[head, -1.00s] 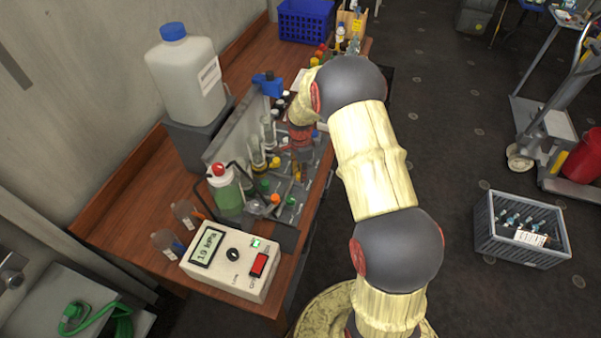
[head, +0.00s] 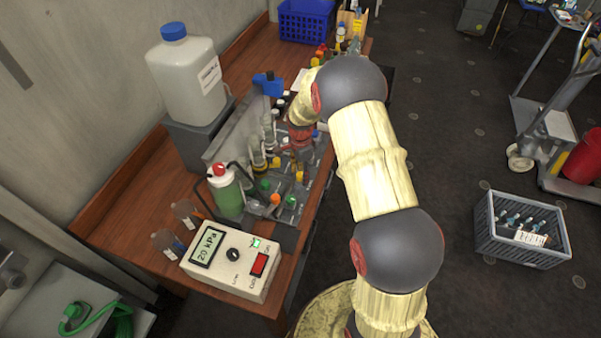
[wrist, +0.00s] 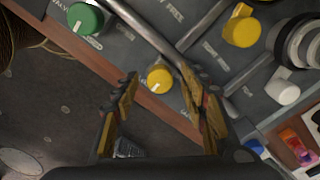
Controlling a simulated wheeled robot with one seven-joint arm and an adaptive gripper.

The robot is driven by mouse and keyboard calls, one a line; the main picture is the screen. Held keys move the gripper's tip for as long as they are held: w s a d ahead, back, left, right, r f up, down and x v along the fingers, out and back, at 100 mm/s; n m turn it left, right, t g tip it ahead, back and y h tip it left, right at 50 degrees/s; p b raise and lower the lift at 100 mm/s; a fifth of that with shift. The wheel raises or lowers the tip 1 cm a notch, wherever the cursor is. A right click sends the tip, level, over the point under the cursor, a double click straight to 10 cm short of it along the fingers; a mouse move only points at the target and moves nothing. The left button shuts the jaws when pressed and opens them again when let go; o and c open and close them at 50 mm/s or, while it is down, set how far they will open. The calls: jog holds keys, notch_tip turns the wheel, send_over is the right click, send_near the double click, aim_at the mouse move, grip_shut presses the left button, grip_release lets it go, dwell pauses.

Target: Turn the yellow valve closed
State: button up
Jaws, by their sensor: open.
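In the wrist view a round yellow valve knob (wrist: 159,79) with a pale pointer mark sits near the front edge of the grey panel. My gripper (wrist: 160,88) is open, with one finger on each side of this knob and visible gaps between. A second yellow knob (wrist: 241,29) lies further up and right, and a green knob (wrist: 85,17) up and left. In the head view my gripper (head: 299,156) is over the panel, small and partly hidden by the arm; I cannot tell whether it touches anything there.
The panel stands on a wooden bench (head: 118,225). A meter box (head: 231,262) reads 20 kPa. A green-filled bottle (head: 226,193), glass cylinders and a large white canister (head: 187,80) stand close by. A grey crate (head: 522,232) is on the floor at right.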

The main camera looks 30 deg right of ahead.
aim_at(301, 174)
notch_tip(301, 174, up, 12)
dwell(0.5)
dwell(0.4)
jog(key=s+a+r+n+t+b, duration=0.2)
jog(key=s+a+r+n, duration=0.2)
jog(key=s, duration=0.6)
jog(key=s+a+r+n+t+b, duration=0.1)
jog(key=s+a+r+n, duration=0.3)
jog(key=s+r+n, duration=0.4)
jog(key=s+a+r+n+t+b, duration=0.2)
jog(key=s+r+n, duration=0.4)
jog(key=s, duration=0.6)
jog(key=shift+a+t+b, duration=0.3)
jog(key=shift+a+b, duration=0.35)
jog(key=shift+a, duration=0.65)
